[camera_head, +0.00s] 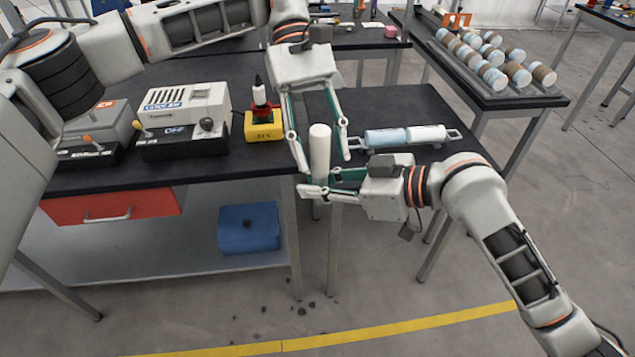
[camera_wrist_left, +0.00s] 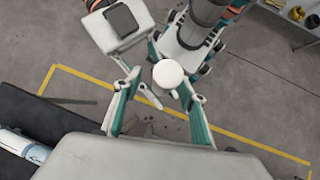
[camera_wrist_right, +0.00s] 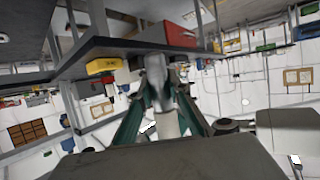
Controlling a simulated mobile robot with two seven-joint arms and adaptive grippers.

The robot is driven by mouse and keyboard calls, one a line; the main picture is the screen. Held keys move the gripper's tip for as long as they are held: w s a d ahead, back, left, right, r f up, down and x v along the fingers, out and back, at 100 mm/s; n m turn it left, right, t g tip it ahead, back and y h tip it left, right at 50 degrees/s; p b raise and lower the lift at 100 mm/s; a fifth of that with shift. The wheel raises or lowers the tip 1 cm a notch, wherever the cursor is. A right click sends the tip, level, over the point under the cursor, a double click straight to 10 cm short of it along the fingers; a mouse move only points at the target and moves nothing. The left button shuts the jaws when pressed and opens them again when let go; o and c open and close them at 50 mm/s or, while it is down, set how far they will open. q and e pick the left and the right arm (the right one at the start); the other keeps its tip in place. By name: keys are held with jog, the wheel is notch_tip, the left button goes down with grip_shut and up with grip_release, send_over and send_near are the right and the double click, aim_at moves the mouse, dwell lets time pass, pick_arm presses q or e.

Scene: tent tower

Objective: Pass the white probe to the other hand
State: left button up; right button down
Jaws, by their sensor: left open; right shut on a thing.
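The white probe (camera_head: 320,150) stands upright in front of the table edge. My right gripper (camera_head: 318,184), coming from the right, is shut on its lower part. My left gripper (camera_head: 324,160) points down from above and is open, with one finger on each side of the probe's upper part. In the left wrist view, the probe's round white end (camera_wrist_left: 168,74) shows between the open fingers. In the right wrist view, the probe (camera_wrist_right: 166,120) lies between the right gripper's fingers. The probe's lower end is mostly hidden by the right gripper.
A yellow block (camera_head: 263,126) with a red-and-black item and a white machine (camera_head: 183,118) stand left. A tray of cylinders (camera_head: 490,60) is at the back right.

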pick_arm(q)
jog(key=w+a+r+n+h, duration=0.65)
jog(key=a+n+h, duration=0.4)
jog(key=n, duration=0.65)
jog(key=d+f+n+t+h, duration=0.7)
jog(key=d+f+n+h, duration=0.1)
jog(key=d+f+n, duration=0.25)
notch_tip(320, 180, down, 8)
jog(key=f+n+t+y, duration=0.1)
jog(key=n+t+y, duration=0.2)
jog(key=n+t, duration=1)
jog(key=s+a+f+n+g+y, duration=0.1)
jog(key=s+a+f+n+y, duration=0.4)
jog(key=f, duration=0.5)
jog(key=s+a+f+n+g+y, duration=0.1)
jog(key=s+a+f+n+y, duration=0.5)
jog(key=s+f+n, duration=0.3)
jog(key=s+a+f+n+y, duration=0.5)
jog(key=s+f+n, duration=0.2)
jog(key=f, duration=0.4)
jog(key=shift+s+a+n+g, duration=0.2)
jog(key=shift+s+n+g, duration=0.2)
jog(key=shift+n, duration=0.15)
jog(key=shift+y, duration=0.25)
